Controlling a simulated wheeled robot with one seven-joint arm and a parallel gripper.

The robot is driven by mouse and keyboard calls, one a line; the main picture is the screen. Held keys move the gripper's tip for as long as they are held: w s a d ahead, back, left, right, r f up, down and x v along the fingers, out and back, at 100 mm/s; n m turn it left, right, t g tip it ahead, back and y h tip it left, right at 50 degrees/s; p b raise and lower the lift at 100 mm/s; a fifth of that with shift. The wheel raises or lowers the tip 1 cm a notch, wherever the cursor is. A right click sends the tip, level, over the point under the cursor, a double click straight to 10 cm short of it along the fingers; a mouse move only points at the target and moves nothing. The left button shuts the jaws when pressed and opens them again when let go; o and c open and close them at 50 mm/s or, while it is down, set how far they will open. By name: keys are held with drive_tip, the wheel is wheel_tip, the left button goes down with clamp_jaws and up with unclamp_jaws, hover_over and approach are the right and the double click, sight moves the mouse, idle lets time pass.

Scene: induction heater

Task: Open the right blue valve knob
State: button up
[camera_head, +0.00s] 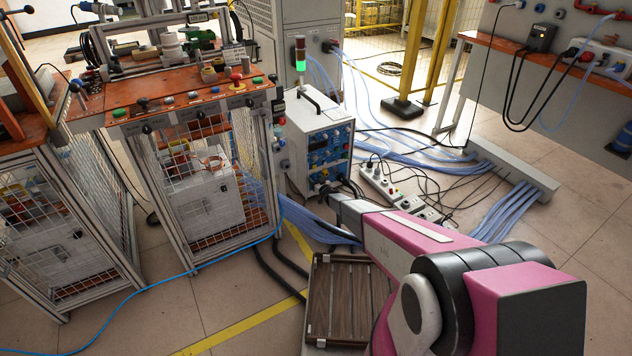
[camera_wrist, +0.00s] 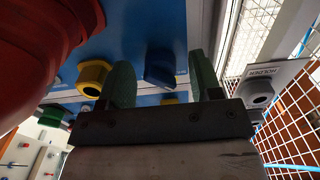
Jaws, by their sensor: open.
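The heater unit (camera_head: 316,133) is a white box with a blue front panel, standing on the floor in the middle of the head view. In the wrist view the blue panel (camera_wrist: 150,25) fills the upper middle. A blue valve knob (camera_wrist: 160,67) shows on it between the two green fingers of my gripper (camera_wrist: 163,78). The fingers are apart, one on each side of the knob, and I see no clear contact. A yellow knob (camera_wrist: 93,77) is just left of the left finger. In the head view my arm hides much of the gripper.
A large red rounded part (camera_wrist: 35,50) fills the wrist view's upper left. A grey holder labelled HOLDER (camera_wrist: 260,88) and white mesh stand at right. In the head view, power strips (camera_head: 395,190) and cables lie right of the heater, and a wooden slatted crate (camera_head: 318,300) sits in front.

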drive_tip(key=c, duration=0.9)
drive_tip(key=shift+c, duration=0.2)
drive_tip(key=shift+m, duration=0.3)
drive_tip(key=m, duration=0.3)
drive_tip(key=shift+m, duration=0.3)
drive_tip(key=m, duration=1.3)
drive_tip(key=shift+m, duration=0.3)
